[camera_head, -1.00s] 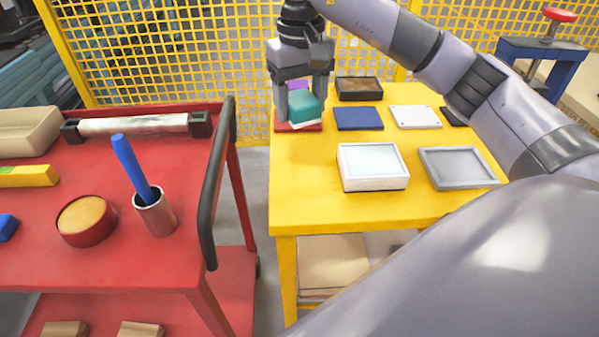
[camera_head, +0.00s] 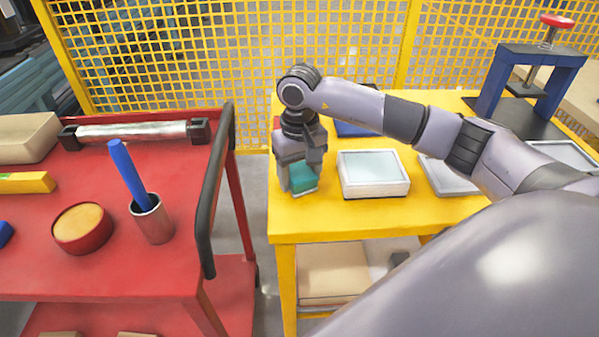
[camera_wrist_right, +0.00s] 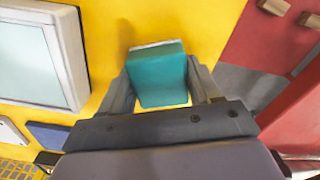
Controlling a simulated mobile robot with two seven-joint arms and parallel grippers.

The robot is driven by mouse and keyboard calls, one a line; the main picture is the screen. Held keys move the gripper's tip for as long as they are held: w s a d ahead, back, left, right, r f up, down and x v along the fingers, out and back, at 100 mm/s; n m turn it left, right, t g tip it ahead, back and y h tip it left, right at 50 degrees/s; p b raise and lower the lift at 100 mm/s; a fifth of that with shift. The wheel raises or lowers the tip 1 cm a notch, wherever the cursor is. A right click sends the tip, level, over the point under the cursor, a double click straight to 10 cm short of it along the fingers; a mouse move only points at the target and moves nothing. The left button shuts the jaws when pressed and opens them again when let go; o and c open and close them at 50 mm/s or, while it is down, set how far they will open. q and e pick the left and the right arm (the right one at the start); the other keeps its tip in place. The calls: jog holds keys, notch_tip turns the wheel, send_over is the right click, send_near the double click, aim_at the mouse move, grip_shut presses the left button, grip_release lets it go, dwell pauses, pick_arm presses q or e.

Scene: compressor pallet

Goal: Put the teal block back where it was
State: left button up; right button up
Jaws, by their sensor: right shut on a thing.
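The teal block (camera_head: 303,178) has a pale strip along its lower edge. My right gripper (camera_head: 298,189) is shut on it, over the front left part of the yellow table (camera_head: 350,220). The white-framed tray (camera_head: 373,191) stands just to its right. The right wrist view shows the teal block (camera_wrist_right: 158,75) between the two fingers (camera_wrist_right: 160,88), with yellow table surface around it. I cannot tell whether the block touches the table. My left gripper is not in view.
A grey tray (camera_head: 445,182) lies right of the white-framed tray, partly behind my right arm. A blue plate (camera_head: 352,129) is partly hidden behind that arm. A blue press with a red knob (camera_head: 556,20) stands at the back right. A red cart (camera_head: 110,260) stands left, across a gap.

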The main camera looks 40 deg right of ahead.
aim_at(299, 171)
jog(key=shift+f, duration=0.1)
jog(key=o, duration=1)
jog(key=shift+r, duration=0.35)
notch_tip(299, 171, up, 12)
jog(key=shift+f, duration=0.15)
